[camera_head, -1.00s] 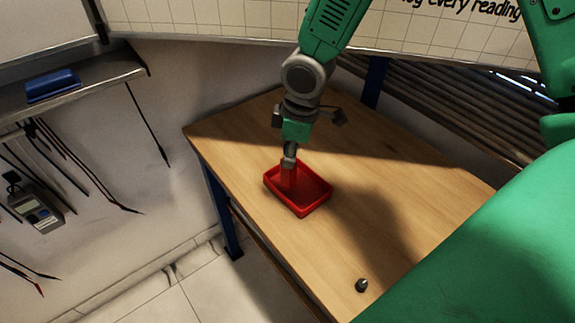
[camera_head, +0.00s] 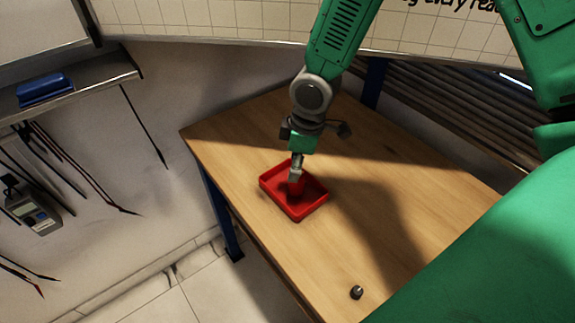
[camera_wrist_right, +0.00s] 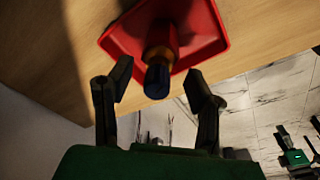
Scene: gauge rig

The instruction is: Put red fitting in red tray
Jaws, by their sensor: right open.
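The red tray (camera_head: 312,207) stands on the wooden table; its rim also shows in the right wrist view (camera_wrist_right: 222,47). The red fitting (camera_head: 296,188) is inside the tray, seemingly upright. In the right wrist view the fitting (camera_wrist_right: 157,78) has a dark end and points toward the camera. My right gripper (camera_head: 296,170) is over the tray. Its fingers (camera_wrist_right: 160,88) are spread on both sides of the fitting, with a gap at each side. The fitting's base is hard to see in the head view. My left gripper is not in view.
A small grey metal piece (camera_head: 356,292) lies near the table's front edge. The wooden table (camera_head: 395,185) is mostly bare right of the tray. A shelf with a blue item (camera_head: 45,88) and hanging cables are on the left wall.

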